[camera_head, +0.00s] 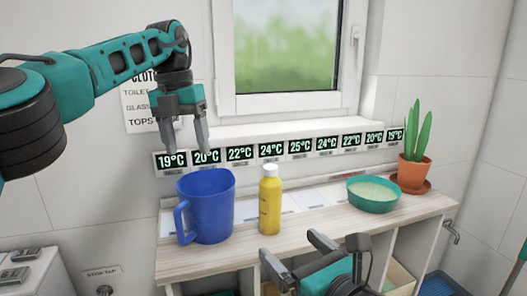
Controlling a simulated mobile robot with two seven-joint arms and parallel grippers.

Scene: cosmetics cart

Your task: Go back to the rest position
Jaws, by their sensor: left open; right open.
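My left gripper (184,134) hangs open and empty, pointing down, above and a little left of a blue mug (210,208). My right gripper (296,258) is low in the picture at the front edge of the wooden shelf top (225,258). It is open and I see nothing between its fingers. The mug stands upright with its handle to the left. A yellow bottle (270,205) with a white cap stands upright to its right. A teal bowl (373,194) with pale contents sits further right.
A potted cactus (414,160) stands at the right end of the shelf top. A row of temperature displays (298,147) runs along the wall ledge under a window (285,47). Open compartments lie below the shelf top.

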